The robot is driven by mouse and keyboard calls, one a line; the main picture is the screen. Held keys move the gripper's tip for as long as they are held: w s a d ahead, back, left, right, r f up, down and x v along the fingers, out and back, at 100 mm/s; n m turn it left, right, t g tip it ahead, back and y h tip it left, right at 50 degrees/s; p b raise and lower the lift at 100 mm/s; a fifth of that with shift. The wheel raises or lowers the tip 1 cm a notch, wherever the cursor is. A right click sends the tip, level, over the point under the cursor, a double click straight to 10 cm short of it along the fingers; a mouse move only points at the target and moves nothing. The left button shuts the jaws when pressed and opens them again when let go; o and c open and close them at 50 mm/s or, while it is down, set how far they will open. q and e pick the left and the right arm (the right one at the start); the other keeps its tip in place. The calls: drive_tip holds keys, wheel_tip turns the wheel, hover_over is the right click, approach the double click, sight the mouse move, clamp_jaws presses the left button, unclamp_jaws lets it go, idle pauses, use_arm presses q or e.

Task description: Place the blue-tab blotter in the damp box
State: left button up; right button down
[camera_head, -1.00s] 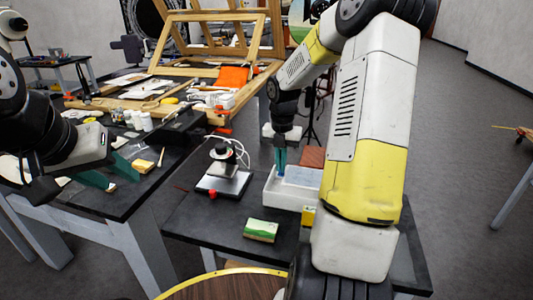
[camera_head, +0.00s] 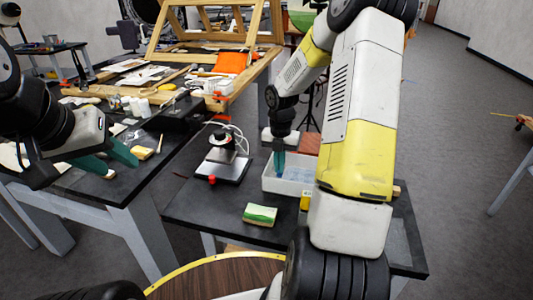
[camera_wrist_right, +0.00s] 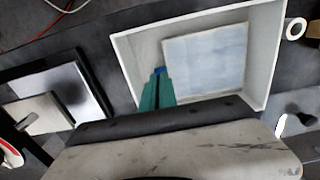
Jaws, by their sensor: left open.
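The damp box (camera_head: 268,186) is an open white tray on the dark table; it fills the upper middle of the right wrist view (camera_wrist_right: 275,50). The pale blue blotter (camera_wrist_right: 205,60) lies within the box walls, slightly turned; whether it rests flat on the floor is hard to tell. Its small blue tab (camera_wrist_right: 160,71) is at the tips of my right gripper (camera_wrist_right: 158,78). The teal fingers are close together on the tab. In the head view my right gripper (camera_head: 279,165) reaches down into the box. My left gripper (camera_head: 122,165) is open and empty beside the left table.
A black-and-silver device (camera_head: 222,160) with a red knob stands left of the box. A yellow block (camera_head: 305,201) is by the box's front. A white tape roll (camera_wrist_right: 296,28) lies right of the box.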

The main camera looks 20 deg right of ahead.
drive_tip(key=shift+f, duration=0.55)
drive_tip(key=c, duration=1.6)
unclamp_jaws()
